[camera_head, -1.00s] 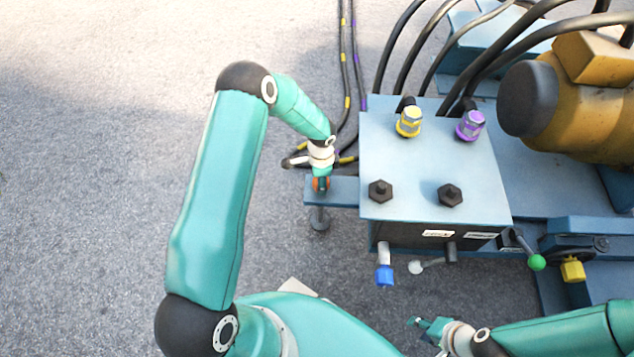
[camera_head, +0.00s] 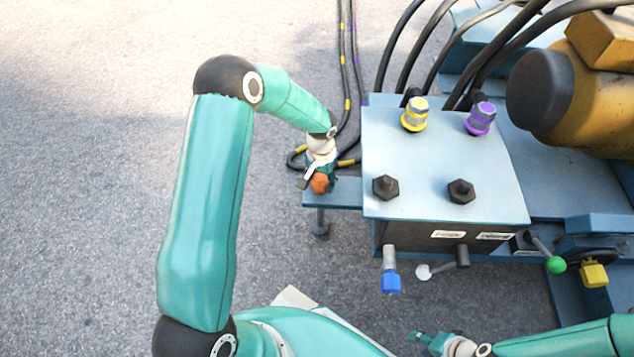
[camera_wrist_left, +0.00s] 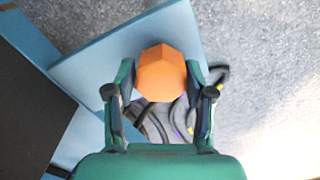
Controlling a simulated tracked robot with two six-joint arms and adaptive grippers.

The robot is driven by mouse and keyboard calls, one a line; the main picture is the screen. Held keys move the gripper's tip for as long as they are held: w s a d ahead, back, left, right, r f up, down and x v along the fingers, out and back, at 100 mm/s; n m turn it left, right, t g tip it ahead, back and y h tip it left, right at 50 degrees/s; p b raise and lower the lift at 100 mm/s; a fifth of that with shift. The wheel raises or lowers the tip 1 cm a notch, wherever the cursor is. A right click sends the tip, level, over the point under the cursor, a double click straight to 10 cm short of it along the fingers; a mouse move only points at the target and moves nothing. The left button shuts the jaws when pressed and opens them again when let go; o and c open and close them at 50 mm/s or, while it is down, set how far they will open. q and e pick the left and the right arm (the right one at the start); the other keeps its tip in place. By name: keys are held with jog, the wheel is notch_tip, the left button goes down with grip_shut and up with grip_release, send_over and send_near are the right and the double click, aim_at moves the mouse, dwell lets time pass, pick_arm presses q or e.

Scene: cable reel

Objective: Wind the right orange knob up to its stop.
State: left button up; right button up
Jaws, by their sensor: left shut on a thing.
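A faceted orange knob (camera_head: 320,184) stands at the left end of a blue shelf (camera_head: 345,196) beside the blue box. It also shows in the left wrist view (camera_wrist_left: 162,72). My left gripper (camera_wrist_left: 161,78) has one finger on each side of the knob and is shut on it. In the head view my left gripper (camera_head: 319,172) partly covers the knob. Only one orange knob is in view; I see no stop mark on it. My right gripper (camera_head: 424,338) is low in the head view, away from the knob, and its fingers are too small to read.
The blue box (camera_head: 430,150) carries yellow (camera_head: 415,114) and purple (camera_head: 481,118) fittings and dark bolts. A blue-tipped fitting (camera_head: 390,281) and a green-knobbed lever (camera_head: 556,264) project from its front. Cables (camera_head: 345,80) lie behind the shelf. Open ground is at the left.

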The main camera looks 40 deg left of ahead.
pick_arm(q)
jog(key=shift+o, duration=0.2)
jog(key=n+b, duration=0.1)
jog(key=n, duration=0.1)
jog(key=n+b, duration=0.1)
jog(key=n, duration=0.1)
jog(key=shift+s+a+f+n, duration=0.1)
jog(key=shift+s+n, duration=0.05)
jog(key=shift+n, duration=0.15)
jog(key=shift+n+b, duration=0.3)
jog(key=shift+a, duration=0.15)
jog(key=o, duration=1)
jog(key=shift+o, duration=0.5)
jog(key=shift+r, duration=0.35)
notch_tip(320, 180, up, 12)
jog(key=shift+f, duration=0.25)
